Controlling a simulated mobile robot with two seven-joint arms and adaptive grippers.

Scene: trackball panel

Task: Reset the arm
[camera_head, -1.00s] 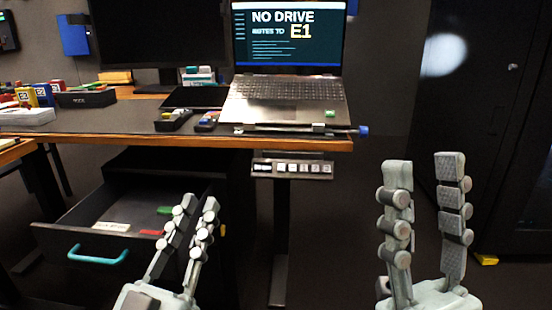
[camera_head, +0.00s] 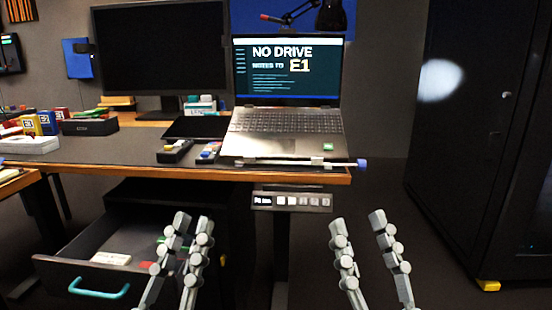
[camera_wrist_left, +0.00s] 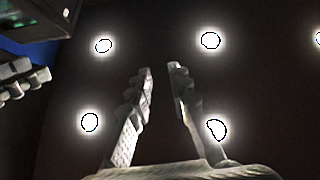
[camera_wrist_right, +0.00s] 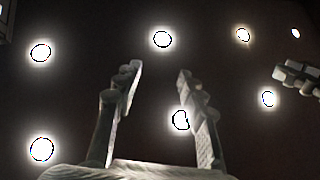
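My left gripper (camera_head: 192,232) points up in front of the open drawer in the head view. Its two fingers stand apart with nothing between them; they also show in the left wrist view (camera_wrist_left: 160,75). My right gripper (camera_head: 357,222) points up to the right of the desk leg, clear of the desk. Its fingers are spread and empty, as the right wrist view (camera_wrist_right: 160,75) also shows. Both wrist views look up at a dark ceiling with round lights.
A desk (camera_head: 300,174) holds a laptop (camera_head: 285,122), a monitor (camera_head: 160,50) and small boxes. A control panel (camera_head: 290,199) hangs under its front edge. The drawer (camera_head: 60,264) with a teal handle (camera_head: 99,289) stands open at left. A dark cabinet (camera_head: 465,150) stands at right.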

